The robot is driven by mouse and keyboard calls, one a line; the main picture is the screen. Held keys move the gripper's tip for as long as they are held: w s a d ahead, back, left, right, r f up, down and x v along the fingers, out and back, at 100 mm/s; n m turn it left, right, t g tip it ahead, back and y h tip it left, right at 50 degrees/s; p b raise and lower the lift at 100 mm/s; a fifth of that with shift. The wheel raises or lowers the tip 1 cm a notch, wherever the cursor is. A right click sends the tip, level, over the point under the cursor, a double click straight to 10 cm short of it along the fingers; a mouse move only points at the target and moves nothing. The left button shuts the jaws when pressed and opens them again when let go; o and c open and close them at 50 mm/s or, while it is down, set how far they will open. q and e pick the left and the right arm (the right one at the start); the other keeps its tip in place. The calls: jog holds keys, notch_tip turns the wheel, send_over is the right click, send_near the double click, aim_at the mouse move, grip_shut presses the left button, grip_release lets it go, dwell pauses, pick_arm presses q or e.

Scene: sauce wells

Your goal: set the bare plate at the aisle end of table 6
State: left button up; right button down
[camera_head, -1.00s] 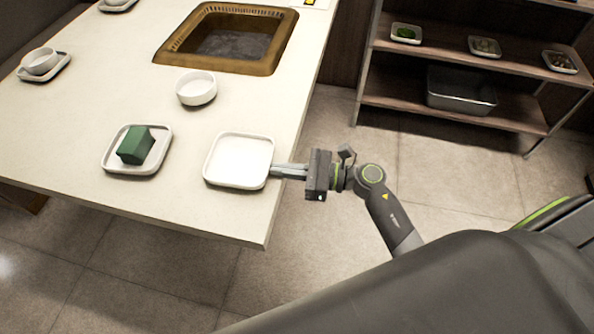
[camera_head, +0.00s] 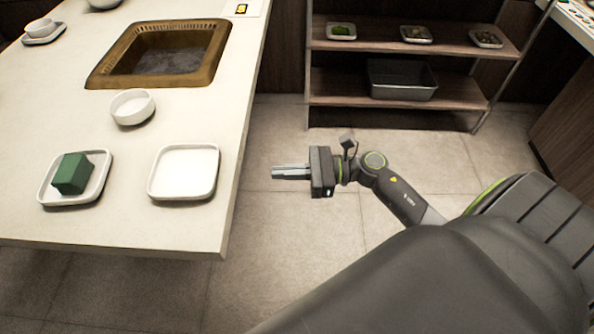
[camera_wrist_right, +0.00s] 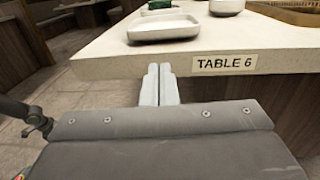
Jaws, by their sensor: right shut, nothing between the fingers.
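The bare plate (camera_head: 184,172), white and square with rounded corners, lies flat and empty on table 6 (camera_head: 125,222) near its right edge and front corner. In the right wrist view the plate (camera_wrist_right: 163,27) sits on the tabletop near the edge, above the "TABLE 6" label (camera_wrist_right: 225,63). My right gripper (camera_head: 275,172) is shut and empty, to the right of the table edge and apart from the plate. Its fingers (camera_wrist_right: 158,84) point toward the table edge in the wrist view. My left gripper is not in view.
A second plate (camera_head: 93,191) with a green block (camera_head: 72,173) lies left of the bare plate. A white bowl (camera_head: 132,107) stands behind, then a sunken brass-rimmed grill (camera_head: 205,70). A shelf (camera_head: 420,45) with small dishes stands at the back.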

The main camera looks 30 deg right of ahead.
jog(key=v, duration=0.2)
jog(key=shift+s+d, duration=0.15)
jog(key=shift+d, duration=0.15)
dwell(0.3)
